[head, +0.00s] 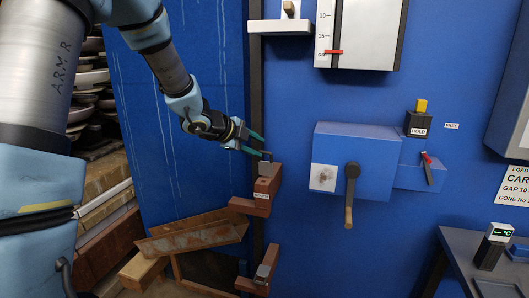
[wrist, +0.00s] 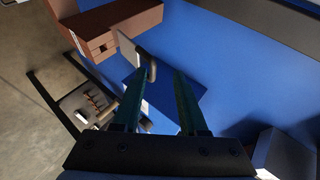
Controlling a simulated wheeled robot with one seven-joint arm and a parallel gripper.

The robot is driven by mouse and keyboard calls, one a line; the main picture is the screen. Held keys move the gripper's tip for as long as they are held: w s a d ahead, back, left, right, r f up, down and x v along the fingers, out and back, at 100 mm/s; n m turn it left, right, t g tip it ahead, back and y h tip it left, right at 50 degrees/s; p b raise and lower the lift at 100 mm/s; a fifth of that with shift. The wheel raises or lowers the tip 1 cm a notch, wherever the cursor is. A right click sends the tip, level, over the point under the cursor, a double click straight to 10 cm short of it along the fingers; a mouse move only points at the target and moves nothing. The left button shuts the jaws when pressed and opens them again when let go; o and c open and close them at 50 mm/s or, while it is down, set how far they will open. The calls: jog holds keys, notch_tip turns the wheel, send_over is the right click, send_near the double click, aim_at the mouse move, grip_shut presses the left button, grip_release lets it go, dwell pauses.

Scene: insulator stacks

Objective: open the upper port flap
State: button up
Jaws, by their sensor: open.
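The upper port is a rust-brown block (head: 266,190) with a small white label, on the dark post left of the blue cabinet. It shows at the top left in the wrist view (wrist: 118,25).
A lower brown port (head: 252,286) with a grey flap sits below. Rusty channel pieces (head: 190,237) lie to the left. The blue cabinet carries a box with a crank handle (head: 350,190) to the right. A grey table (head: 470,250) stands at the lower right.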

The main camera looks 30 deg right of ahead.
jog(key=v, duration=0.5)
jog(key=shift+s+a+r, duration=0.1)
jog(key=shift+a, duration=0.1)
jog(key=w+a+f+n+t+y, duration=0.15)
jog(key=a+n+y, duration=0.25)
jog(key=a+n, duration=0.55)
jog(key=w+a+f+n+t+y, duration=0.15)
jog(key=a+f+n+y, duration=0.35)
jog(key=a, duration=0.8)
jog(key=s+a+f+n+g, duration=0.1)
jog(key=s+a+n+g, duration=0.1)
jog(key=s+a+n, duration=0.3)
jog(key=s+a+f+n+g+y, duration=0.1)
jog(key=s+a+f+n+g, duration=0.1)
jog(key=s+a+n, duration=0.4)
jog(key=s+n+g, duration=0.1)
jog(key=s+n, duration=0.1)
jog(key=s, duration=0.3)
jog(key=shift+s, duration=0.35)
jog(key=shift+o, duration=0.4)
jog(key=shift+f, duration=0.1)
